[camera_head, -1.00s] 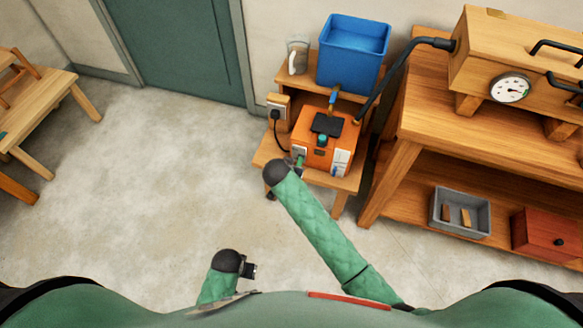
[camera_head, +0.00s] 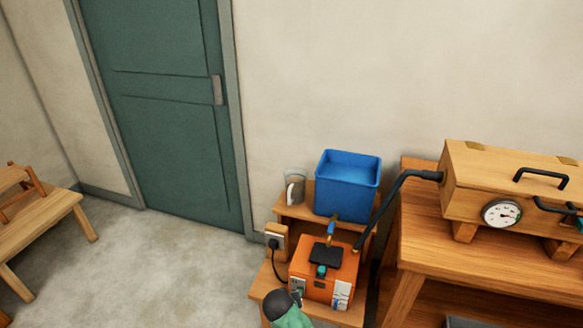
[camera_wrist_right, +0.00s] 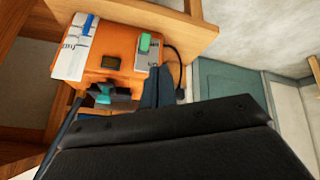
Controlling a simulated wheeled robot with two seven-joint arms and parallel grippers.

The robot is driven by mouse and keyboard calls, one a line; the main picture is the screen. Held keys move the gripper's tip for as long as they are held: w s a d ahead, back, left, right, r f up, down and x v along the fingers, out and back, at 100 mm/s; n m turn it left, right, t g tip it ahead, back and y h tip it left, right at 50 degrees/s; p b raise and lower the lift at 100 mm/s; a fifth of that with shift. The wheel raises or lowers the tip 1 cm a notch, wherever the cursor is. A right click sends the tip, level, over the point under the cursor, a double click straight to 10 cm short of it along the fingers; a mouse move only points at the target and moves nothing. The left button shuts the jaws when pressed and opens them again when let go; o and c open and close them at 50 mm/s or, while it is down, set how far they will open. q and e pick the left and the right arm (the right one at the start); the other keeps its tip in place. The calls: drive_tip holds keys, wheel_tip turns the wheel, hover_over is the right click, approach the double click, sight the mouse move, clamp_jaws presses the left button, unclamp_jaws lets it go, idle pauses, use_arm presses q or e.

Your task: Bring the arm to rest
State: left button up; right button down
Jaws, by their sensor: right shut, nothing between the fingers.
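My right arm shows only as a black and green wrist (camera_head: 284,308) at the bottom of the head view, just in front of the orange box (camera_head: 325,270). In the right wrist view my right gripper (camera_wrist_right: 160,82) is shut and empty. Its fingertips are close to the front of the orange box, which looks upside down there, near a green switch (camera_wrist_right: 145,41). I cannot tell whether they touch the box. My left arm and gripper are out of view.
The orange box sits on a low wooden stand with a blue tank (camera_head: 347,190) and a clear jug (camera_head: 295,187). A black hose (camera_head: 390,195) runs to a wooden chest (camera_head: 515,190) with a dial, on a bench (camera_head: 470,262) at right.

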drive_tip(key=s+d+f+n+g+y, duration=0.15)
drive_tip(key=s+d+f, duration=0.25)
drive_tip(key=s+d, duration=0.75)
drive_tip(key=s+d+f+g, duration=0.1)
drive_tip(key=s+d+f, duration=0.1)
drive_tip(key=s, duration=0.5)
drive_tip(key=s+d+f+m+g, duration=0.1)
drive_tip(key=s+d+f, duration=0.1)
drive_tip(key=s+f, duration=0.2)
drive_tip(key=s+d+f+m+g, duration=0.1)
drive_tip(key=s+f, duration=0.3)
drive_tip(key=s, duration=0.6)
drive_tip(key=shift+d+g, duration=0.45)
drive_tip(key=shift+d, duration=0.45)
drive_tip(key=shift+f, duration=0.15)
